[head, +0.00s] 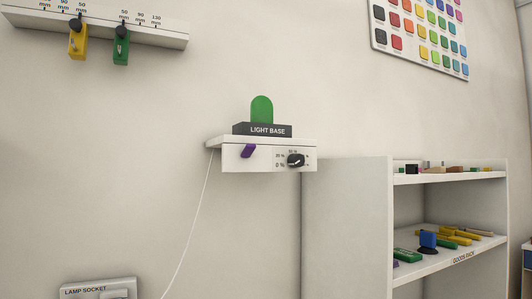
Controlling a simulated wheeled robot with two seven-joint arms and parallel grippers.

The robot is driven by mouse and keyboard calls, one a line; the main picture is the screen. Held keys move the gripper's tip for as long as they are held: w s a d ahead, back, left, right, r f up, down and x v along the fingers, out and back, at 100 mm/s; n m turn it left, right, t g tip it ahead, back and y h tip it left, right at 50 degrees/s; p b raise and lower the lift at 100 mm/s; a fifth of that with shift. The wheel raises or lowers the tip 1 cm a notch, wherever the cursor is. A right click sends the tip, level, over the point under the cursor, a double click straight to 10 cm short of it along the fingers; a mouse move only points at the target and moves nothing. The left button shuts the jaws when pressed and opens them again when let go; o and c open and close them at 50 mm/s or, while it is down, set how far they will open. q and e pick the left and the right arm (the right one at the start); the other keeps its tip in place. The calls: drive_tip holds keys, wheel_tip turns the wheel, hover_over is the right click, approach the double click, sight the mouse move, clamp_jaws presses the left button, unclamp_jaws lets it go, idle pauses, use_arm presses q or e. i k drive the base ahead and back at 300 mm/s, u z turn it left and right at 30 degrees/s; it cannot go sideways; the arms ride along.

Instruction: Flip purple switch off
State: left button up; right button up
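The purple switch (248,151) is a small lever on the front of a white wall-mounted box (235,162). It is tilted, with its upper end toward the right; I cannot tell from this whether it is on or off. To its right on the same panel is a black dial (295,160) with percent marks. A dark block labelled LIGHT BASE (262,130) sits on top, with a green rounded piece (262,109) standing on it. Neither of my grippers shows in the head view.
A white goods rack (348,225) with small coloured items stands right of the box. A thin white cord (190,235) hangs from the box toward a lamp socket (98,290) at lower left. A rail (110,28) with yellow and green hanging pieces is at upper left.

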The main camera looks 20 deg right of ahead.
sight(248, 149)
drive_tip(key=u, duration=0.95)
drive_tip(key=i, duration=0.4)
drive_tip(key=z, duration=1.7)
